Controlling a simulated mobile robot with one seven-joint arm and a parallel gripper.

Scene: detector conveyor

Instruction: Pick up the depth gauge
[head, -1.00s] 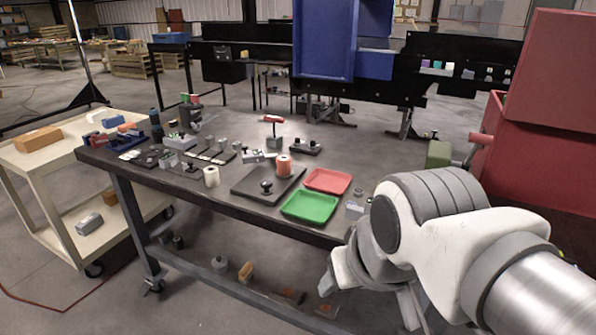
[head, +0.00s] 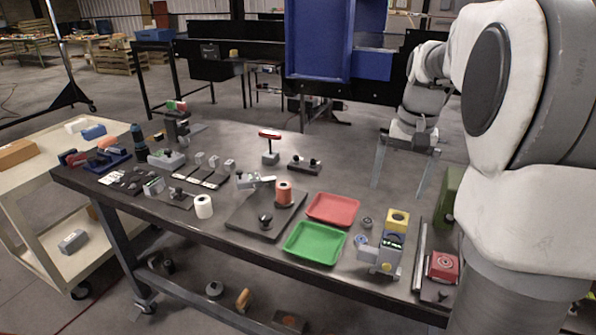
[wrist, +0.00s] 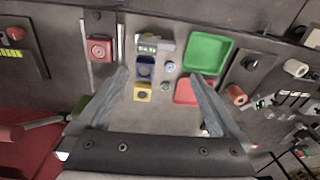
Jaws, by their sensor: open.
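A grey device with a small lit display (head: 391,241), which looks like the depth gauge, stands at the near right of the dark table. Blue and yellow parts adjoin it. In the wrist view its display (wrist: 147,46) is ahead of the fingers, with the blue part (wrist: 145,68) and yellow part (wrist: 142,92) between them in the picture. My gripper (head: 397,190) is open and empty, pointing down above the table's right part, behind and apart from the device. Its two fingers also show in the wrist view (wrist: 159,75).
A green tray (head: 314,243) and a red tray (head: 332,209) lie left of the device. A small round grey part (head: 367,223) sits close by. A red-topped unit (head: 444,266) and a metal bar (head: 420,257) are to its right. The table behind the trays is fairly clear.

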